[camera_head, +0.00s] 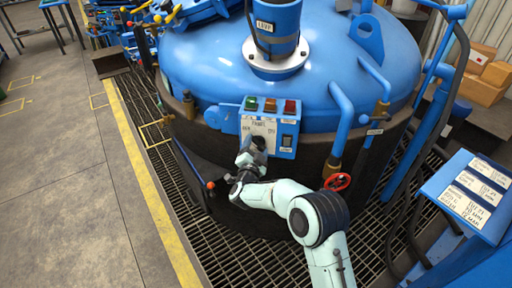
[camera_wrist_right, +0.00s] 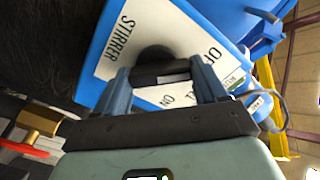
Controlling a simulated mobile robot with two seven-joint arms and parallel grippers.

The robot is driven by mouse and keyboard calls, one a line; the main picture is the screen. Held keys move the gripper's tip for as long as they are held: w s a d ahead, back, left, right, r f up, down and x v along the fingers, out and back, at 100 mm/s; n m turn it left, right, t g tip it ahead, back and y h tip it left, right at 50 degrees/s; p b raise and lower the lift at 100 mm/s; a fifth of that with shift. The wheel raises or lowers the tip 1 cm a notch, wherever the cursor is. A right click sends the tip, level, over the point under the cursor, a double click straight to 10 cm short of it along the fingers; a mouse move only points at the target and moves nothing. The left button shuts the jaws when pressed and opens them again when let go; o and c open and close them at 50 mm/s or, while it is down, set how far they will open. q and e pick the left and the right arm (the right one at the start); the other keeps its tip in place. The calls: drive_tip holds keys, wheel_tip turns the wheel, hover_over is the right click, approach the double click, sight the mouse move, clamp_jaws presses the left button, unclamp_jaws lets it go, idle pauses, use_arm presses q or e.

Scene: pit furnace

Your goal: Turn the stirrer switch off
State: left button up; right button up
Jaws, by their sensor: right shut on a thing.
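The stirrer switch is a round black knob (camera_wrist_right: 156,56) with a dark grip bar. It sits on a white plate (camera_wrist_right: 125,38) lettered STIRRER, with OFF and ON lettering partly visible in the wrist view. My right gripper (camera_wrist_right: 160,82) is shut on the knob's bar, one finger at each end side of it. In the head view my right gripper (camera_head: 256,146) is at the lower part of the blue control box (camera_head: 287,141) on the furnace front and hides most of the knob. I cannot tell which mark the knob points to. My left gripper is not in view.
Green (camera_head: 251,103), amber (camera_head: 270,105) and red (camera_head: 290,106) lamps or buttons top the box. A red handwheel (camera_head: 337,182) and a pipe (camera_head: 341,125) are right of it. A red-knobbed lever (camera_head: 210,185) is left. A labelled blue stand (camera_head: 470,190) is at right.

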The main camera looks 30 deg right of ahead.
drive_tip(key=shift+f, duration=0.1)
idle(0.3)
drive_tip(key=o, duration=1)
drive_tip(key=shift+o, duration=0.2)
drive_tip(key=v, duration=1.3)
drive_tip(key=shift+s, duration=0.2)
drive_tip(key=shift+a, duration=0.1)
